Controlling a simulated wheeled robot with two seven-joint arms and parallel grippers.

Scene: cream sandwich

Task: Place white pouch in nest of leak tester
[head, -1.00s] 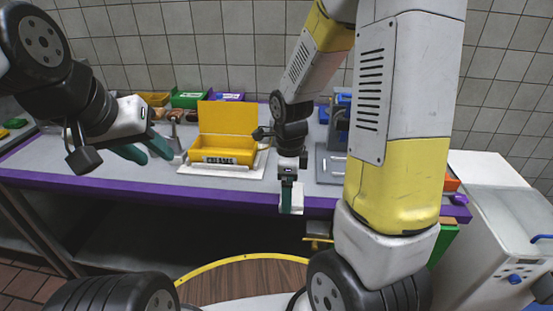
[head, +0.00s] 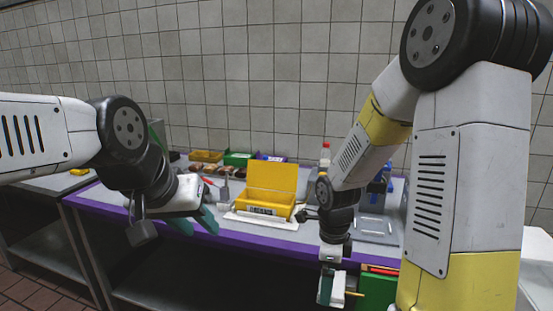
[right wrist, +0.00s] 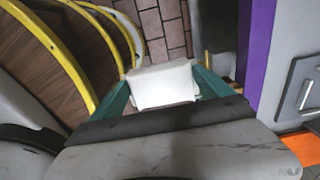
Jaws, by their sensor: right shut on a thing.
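My right gripper (right wrist: 160,92) is shut on the white pouch (right wrist: 163,84), which sits between its teal fingers in the right wrist view. In the head view the pouch (head: 338,288) hangs below my right arm, in front of the bench's purple edge. My left gripper (head: 195,224) is open and empty, its teal fingers apart near the bench's front edge at left. A grey metal plate (head: 376,232) with blue parts behind it stands on the bench at right. It may be the leak tester; its nest cannot be made out, and my right arm partly covers that area.
An open yellow box (head: 264,208) stands on a white board mid-bench. Small green (head: 238,159) and ochre bins (head: 206,156) line the back. A red-capped bottle (head: 325,152) stands behind my right arm. A green box (head: 377,291) is below the bench edge at right.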

